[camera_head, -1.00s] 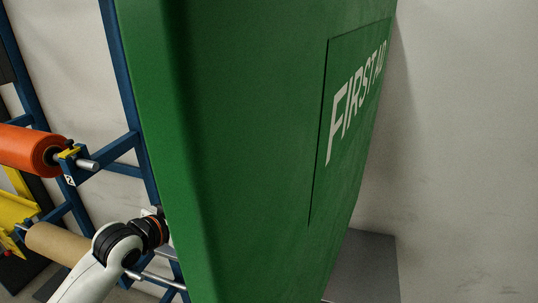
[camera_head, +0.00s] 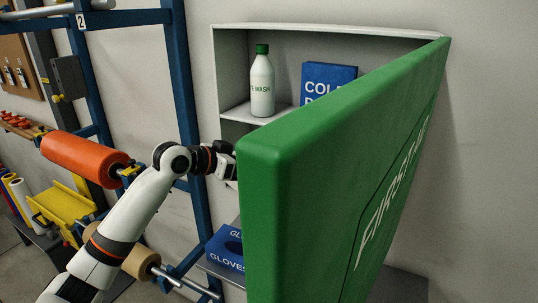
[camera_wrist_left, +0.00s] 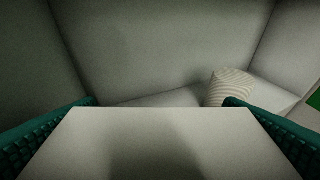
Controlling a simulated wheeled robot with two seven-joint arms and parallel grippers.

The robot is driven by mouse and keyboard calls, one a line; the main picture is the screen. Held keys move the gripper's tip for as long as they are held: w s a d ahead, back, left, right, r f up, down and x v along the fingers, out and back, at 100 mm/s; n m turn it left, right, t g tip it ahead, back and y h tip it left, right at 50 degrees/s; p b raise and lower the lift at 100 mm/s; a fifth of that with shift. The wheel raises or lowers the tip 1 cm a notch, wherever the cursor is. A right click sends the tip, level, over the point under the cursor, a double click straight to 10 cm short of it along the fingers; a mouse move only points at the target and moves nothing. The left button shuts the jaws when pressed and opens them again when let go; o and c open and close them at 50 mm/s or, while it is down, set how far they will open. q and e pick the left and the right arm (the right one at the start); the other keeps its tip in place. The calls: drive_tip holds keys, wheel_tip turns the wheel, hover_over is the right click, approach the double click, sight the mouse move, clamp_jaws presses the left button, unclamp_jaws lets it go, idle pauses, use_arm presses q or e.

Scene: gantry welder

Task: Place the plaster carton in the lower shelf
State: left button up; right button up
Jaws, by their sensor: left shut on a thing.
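My left gripper (camera_head: 226,164) reaches behind the open green door into the lower part of the cabinet (camera_head: 232,70); the door hides its fingertips in the head view. In the left wrist view the teal fingers (camera_wrist_left: 165,103) are shut on a pale, plain-faced box, seemingly the plaster carton (camera_wrist_left: 160,145). The carton is inside the pale lower compartment (camera_wrist_left: 160,50), with the back wall ahead. Whether it touches the shelf floor (camera_wrist_left: 155,99) cannot be told. My right gripper is not in view.
A ribbed white roll (camera_wrist_left: 231,87) stands to the right of the carton. The green door (camera_head: 330,150) stands open close to my arm. An eye wash bottle (camera_head: 262,85) and a blue box (camera_head: 325,82) stand on the upper shelf. A gloves box (camera_head: 226,247) sits below.

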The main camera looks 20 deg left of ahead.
use_arm(q)
drive_tip(key=p+x, duration=0.4)
drive_tip(key=x, duration=0.3)
drive_tip(key=shift+w+d+f+p, duration=0.15)
drive_tip(key=shift+w+p, duration=0.05)
drive_tip(key=shift+p, duration=0.15)
drive_tip(key=shift+f, duration=0.25)
drive_tip(key=o, duration=0.7)
